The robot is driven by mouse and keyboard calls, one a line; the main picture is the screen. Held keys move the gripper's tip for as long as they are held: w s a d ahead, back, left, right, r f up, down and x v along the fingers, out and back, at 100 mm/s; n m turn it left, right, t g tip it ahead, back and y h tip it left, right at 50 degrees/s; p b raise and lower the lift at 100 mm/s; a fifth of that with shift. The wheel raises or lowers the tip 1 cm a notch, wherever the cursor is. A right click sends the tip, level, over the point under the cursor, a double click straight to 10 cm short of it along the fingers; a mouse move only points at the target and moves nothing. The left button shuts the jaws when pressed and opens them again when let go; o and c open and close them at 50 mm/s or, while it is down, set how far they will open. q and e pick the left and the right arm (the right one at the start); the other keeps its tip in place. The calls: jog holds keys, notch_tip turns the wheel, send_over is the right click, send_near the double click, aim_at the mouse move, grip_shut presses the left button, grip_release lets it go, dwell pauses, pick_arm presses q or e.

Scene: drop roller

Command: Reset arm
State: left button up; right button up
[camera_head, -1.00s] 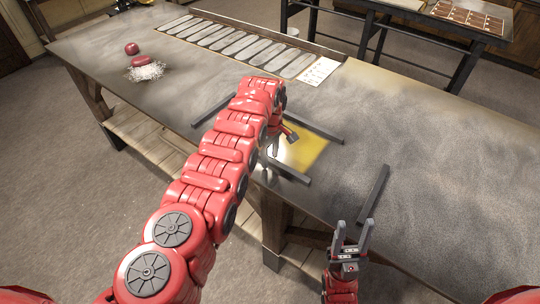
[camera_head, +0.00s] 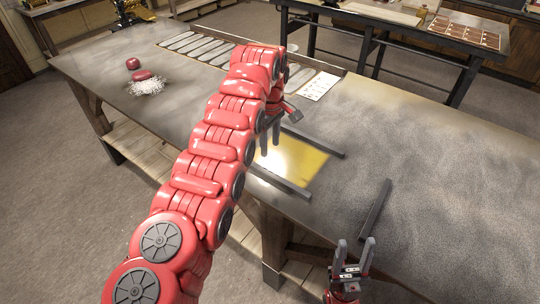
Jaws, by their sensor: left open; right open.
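My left arm is raised over the table, and its gripper (camera_head: 268,138) hangs above a yellow square (camera_head: 296,162) on the tabletop. Its two dark fingers point down with nothing visible between them; the red arm hides part of the gripper. My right gripper (camera_head: 354,257) is at the lower right, in front of the table's near edge. Its two fingers point up and stand apart with nothing between them.
Dark bars (camera_head: 374,209) lie around the yellow square and to its right on the table (camera_head: 455,165). A red ball (camera_head: 133,63) and a red piece on white shreds (camera_head: 146,86) sit at left. Grey strips (camera_head: 190,45) and a white card (camera_head: 319,86) lie behind. The right tabletop is clear.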

pick_arm(q)
jog(key=shift+s+r, duration=0.1)
jog(key=shift+r, duration=0.2)
